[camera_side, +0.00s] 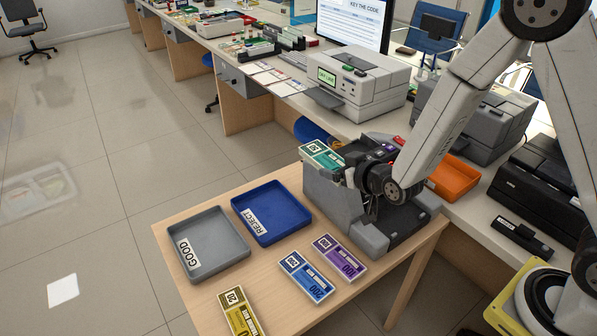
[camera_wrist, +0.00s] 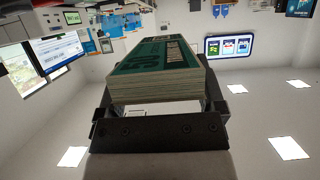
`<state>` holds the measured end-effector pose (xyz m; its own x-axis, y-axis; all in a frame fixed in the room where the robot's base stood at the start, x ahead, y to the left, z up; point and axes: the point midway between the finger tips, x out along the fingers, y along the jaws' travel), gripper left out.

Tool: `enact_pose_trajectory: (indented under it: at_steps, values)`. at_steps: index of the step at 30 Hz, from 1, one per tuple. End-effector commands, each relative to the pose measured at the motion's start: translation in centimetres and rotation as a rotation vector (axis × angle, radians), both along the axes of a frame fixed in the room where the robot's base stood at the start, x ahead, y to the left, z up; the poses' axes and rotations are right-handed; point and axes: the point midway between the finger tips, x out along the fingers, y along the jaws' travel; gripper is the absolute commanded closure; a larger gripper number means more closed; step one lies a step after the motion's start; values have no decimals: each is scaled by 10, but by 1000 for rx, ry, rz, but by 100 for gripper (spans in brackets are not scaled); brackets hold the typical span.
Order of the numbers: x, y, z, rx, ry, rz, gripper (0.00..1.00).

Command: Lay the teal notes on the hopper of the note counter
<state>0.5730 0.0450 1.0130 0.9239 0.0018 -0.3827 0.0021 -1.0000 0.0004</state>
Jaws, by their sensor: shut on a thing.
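The teal notes (camera_side: 321,154) are a banded stack at the top left of the note counter (camera_side: 331,197) in the side view. My gripper (camera_side: 352,172) is shut on the stack. The teal stack (camera_wrist: 155,82) also fills the middle of the wrist view, between the fingers of my gripper (camera_wrist: 158,108). In the side view my wrist hides much of the counter's top, so the hopper is mostly covered. I cannot tell whether the stack touches the hopper.
A grey GOOD tray (camera_side: 208,262) and a blue REJECT tray (camera_side: 290,212) lie on the wooden table. Blue notes (camera_side: 305,276), purple notes (camera_side: 340,258) and yellow notes (camera_side: 239,312) lie at its front. An orange tray (camera_side: 455,177) and a printer (camera_side: 362,85) stand on the counter behind.

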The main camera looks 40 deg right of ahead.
Motion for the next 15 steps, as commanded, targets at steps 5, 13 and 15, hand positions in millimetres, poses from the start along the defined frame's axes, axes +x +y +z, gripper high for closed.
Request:
enact_pose_trajectory:
  at_steps: [5,13,15]
  values:
    - [-15,35,-19,-1,3,5,75]
    - [-45,78,-46,-3,3,-1,75]
    - [-54,88,-53,-3,2,-2,75]
